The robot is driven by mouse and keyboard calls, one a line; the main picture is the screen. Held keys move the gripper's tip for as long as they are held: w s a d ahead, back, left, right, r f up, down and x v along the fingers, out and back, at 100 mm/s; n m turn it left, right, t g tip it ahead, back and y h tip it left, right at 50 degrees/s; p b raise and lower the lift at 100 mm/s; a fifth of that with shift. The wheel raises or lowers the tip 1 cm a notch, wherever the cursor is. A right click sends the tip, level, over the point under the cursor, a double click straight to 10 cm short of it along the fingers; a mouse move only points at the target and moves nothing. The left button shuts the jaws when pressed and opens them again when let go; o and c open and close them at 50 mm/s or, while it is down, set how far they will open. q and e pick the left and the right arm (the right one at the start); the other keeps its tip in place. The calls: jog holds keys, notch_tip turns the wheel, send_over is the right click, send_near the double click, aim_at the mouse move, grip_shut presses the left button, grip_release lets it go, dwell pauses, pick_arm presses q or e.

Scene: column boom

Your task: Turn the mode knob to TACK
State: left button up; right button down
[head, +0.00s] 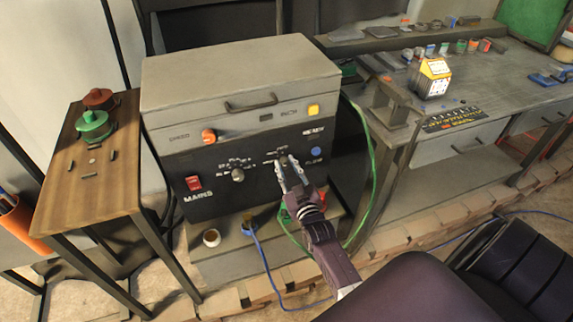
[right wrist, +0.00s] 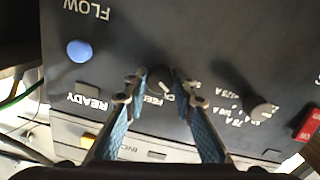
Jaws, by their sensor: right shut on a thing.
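My right gripper (head: 286,164) reaches up to the dark front panel of a grey machine (head: 245,125). In the right wrist view its two fingertips (right wrist: 160,77) are closed on a small dark knob (right wrist: 159,82), one on each side. Printed labels stand around this knob; one reads like "FEED", and the fingers partly cover the others. No TACK label is legible, and I cannot tell where the knob points. A second knob (head: 238,174) with ampere marks sits to its left in the head view. My left gripper is not in view.
A green cable (head: 372,170) hangs on the right. A wooden side table (head: 85,185) stands left, a cluttered workbench (head: 480,95) right.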

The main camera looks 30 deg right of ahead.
jog(key=shift+m, duration=1.2)
jog(key=shift+p, duration=0.3)
jog(key=c, duration=1.6)
grip_release()
jog(key=v, duration=1.2)
